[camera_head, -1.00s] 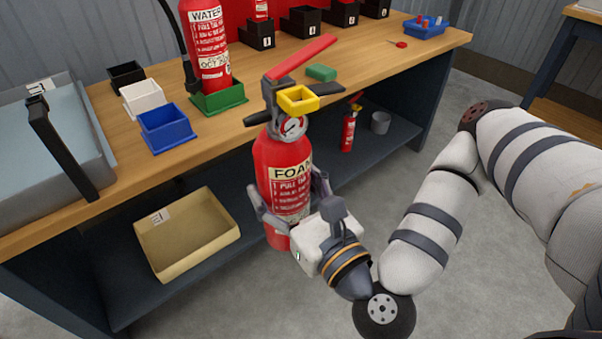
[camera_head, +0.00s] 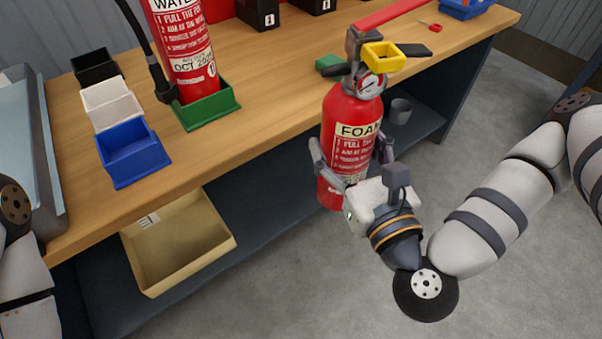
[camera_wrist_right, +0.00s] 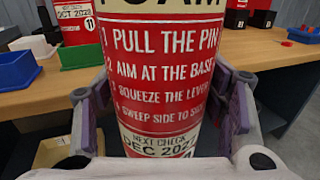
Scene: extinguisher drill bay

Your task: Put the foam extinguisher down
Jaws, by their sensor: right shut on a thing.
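The red foam extinguisher (camera_head: 347,125) is upright in front of the bench, with a yellow collar piece (camera_head: 384,57) and a red lever at its top. My right gripper (camera_head: 350,168) is shut around its body, below the FOAM label. In the right wrist view the extinguisher (camera_wrist_right: 163,75) fills the middle, between both fingers. Its base appears clear of the floor beside the bench edge. My left gripper is out of the head view; only part of my left arm shows at the left edge.
A water extinguisher (camera_head: 183,45) stands in a green holder (camera_head: 207,112) on the wooden bench (camera_head: 262,82). Blue (camera_head: 133,155), white (camera_head: 111,103) and black (camera_head: 94,67) bins sit left of it. A tan bin (camera_head: 178,245) is on the lower shelf. The bench's middle front is clear.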

